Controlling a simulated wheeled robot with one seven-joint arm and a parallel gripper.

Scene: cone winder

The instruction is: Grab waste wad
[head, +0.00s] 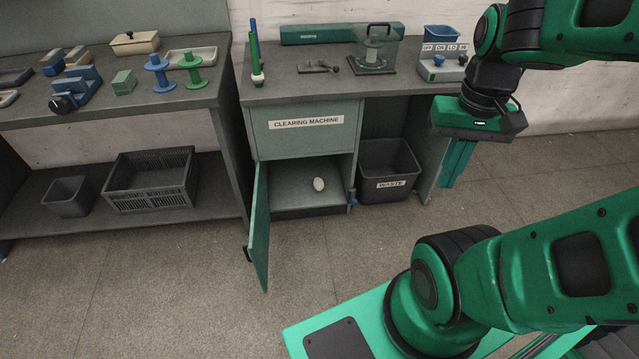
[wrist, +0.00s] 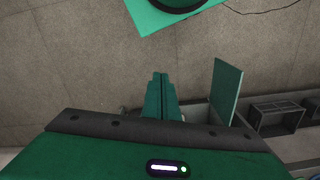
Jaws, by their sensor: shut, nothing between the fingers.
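The waste wad (head: 318,184) is a small pale oval lump lying on the floor of the open lower compartment of the clearing machine cabinet (head: 300,130). The cabinet's door (head: 260,230) stands open on the left; it also shows in the wrist view (wrist: 226,92). My gripper (head: 450,184) is shut and empty, pointing down to the right of the wad and in front of the bench's right side. Its closed fingers show in the wrist view (wrist: 158,84). I cannot make out the wad in the wrist view.
A dark bin labelled WASTE (head: 388,172) stands under the bench, right of the compartment. A black crate (head: 150,182) and small bin (head: 68,196) sit on the left bench's low shelf. The floor (head: 180,290) before the left bench is clear.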

